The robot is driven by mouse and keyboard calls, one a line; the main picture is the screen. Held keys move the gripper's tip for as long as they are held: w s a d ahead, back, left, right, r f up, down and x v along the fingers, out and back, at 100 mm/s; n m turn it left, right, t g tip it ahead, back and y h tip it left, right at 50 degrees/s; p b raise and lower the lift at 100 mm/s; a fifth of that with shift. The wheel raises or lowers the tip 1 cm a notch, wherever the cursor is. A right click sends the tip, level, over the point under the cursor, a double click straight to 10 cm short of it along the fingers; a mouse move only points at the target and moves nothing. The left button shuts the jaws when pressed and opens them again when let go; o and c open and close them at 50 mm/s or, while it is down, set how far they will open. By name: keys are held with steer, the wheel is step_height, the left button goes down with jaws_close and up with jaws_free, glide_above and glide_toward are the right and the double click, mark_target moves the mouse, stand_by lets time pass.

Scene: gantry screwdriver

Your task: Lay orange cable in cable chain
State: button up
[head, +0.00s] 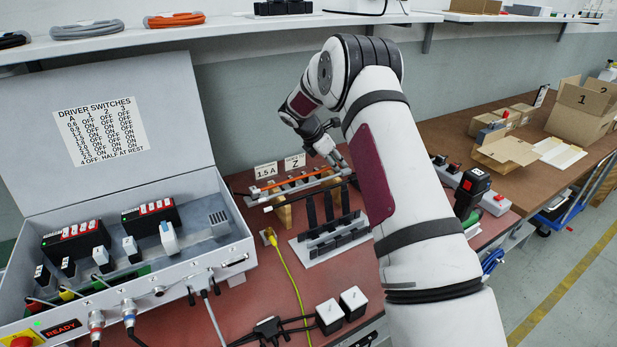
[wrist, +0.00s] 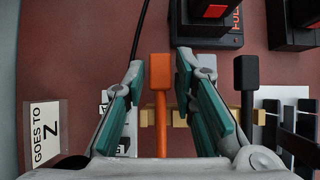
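The orange cable (head: 302,190) lies straight across a low rack with wooden supports (head: 284,214) on the bench. In the wrist view the orange cable (wrist: 161,118), with its wider block-shaped end (wrist: 160,71), runs between my fingers. My gripper (wrist: 160,85) is open, with a gap on each side of the cable. In the head view my gripper (head: 332,153) is above the rack's back right end, partly hidden by my arm. A black cable (wrist: 246,92) lies parallel to the right. I cannot clearly identify the cable chain; black upright pieces (head: 329,232) stand on a pale plate in front.
Signs reading 1.5 A (head: 265,171) and Z (head: 294,161) stand behind the rack. An open driver case (head: 130,275) is at left. A yellow cable (head: 290,275) crosses the bench. A power strip with a red-topped block (head: 475,181) is at right. Another orange coil (head: 174,19) lies on the shelf.

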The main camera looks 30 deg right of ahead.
jaws_close()
steer(key=shift+r, duration=0.15)
steer(key=shift+r+p, duration=0.6)
steer(key=shift+r, duration=1.55)
